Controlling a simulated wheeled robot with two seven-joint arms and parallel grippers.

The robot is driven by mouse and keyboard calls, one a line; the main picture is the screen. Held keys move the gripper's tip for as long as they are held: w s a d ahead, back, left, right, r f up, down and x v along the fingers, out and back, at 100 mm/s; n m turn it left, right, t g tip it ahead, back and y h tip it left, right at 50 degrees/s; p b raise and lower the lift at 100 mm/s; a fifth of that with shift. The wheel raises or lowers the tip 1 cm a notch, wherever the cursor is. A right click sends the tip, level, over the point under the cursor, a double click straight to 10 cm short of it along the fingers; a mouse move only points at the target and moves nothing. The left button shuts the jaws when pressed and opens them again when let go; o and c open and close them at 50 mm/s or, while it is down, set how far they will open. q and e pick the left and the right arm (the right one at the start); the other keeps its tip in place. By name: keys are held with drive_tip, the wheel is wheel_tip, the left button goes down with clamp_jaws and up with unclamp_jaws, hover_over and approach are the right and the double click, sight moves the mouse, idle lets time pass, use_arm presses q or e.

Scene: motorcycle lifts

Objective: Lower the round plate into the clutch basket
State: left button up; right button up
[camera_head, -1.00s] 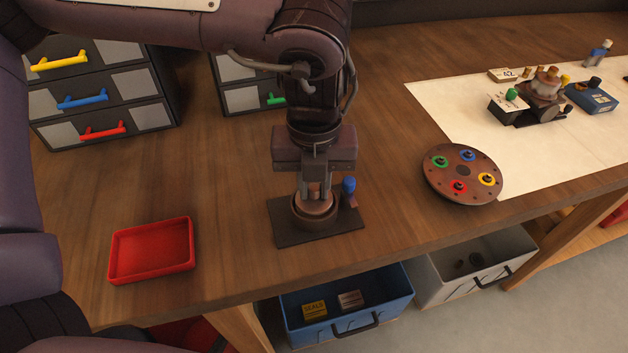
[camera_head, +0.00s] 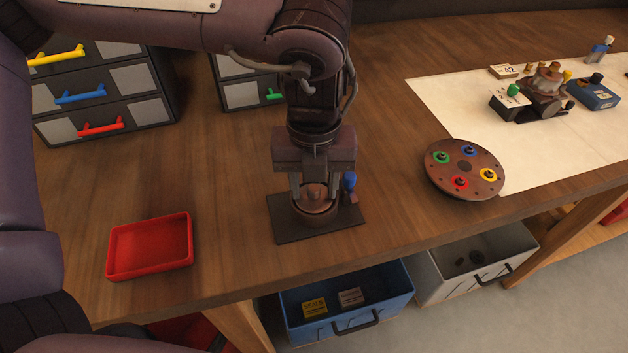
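The clutch basket (camera_head: 316,215) is a round brown cup on a dark square base plate (camera_head: 345,218) near the front of the bench. A copper-coloured round plate (camera_head: 314,196) with a small raised knob lies in the mouth of the basket. The view does not show how deep it sits or whether it is fully level. My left gripper (camera_head: 315,194) points down over the basket. Its two fingers are spread apart on either side of the knob, with gaps visible. My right gripper is out of view.
A blue-topped piece (camera_head: 349,183) stands close behind the basket's right side. A red tray (camera_head: 151,247) lies left, and a round board with coloured rings (camera_head: 480,178) lies right. Drawer units (camera_head: 100,92) stand behind. Open bins (camera_head: 347,302) sit below the front edge.

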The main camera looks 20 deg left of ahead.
use_arm(q)
drive_tip(key=shift+r, duration=0.25)
wheel_tip(320, 180, up, 7)
drive_tip(key=shift+r+p, duration=0.15)
drive_tip(key=shift+p, duration=0.15)
idle(0.4)
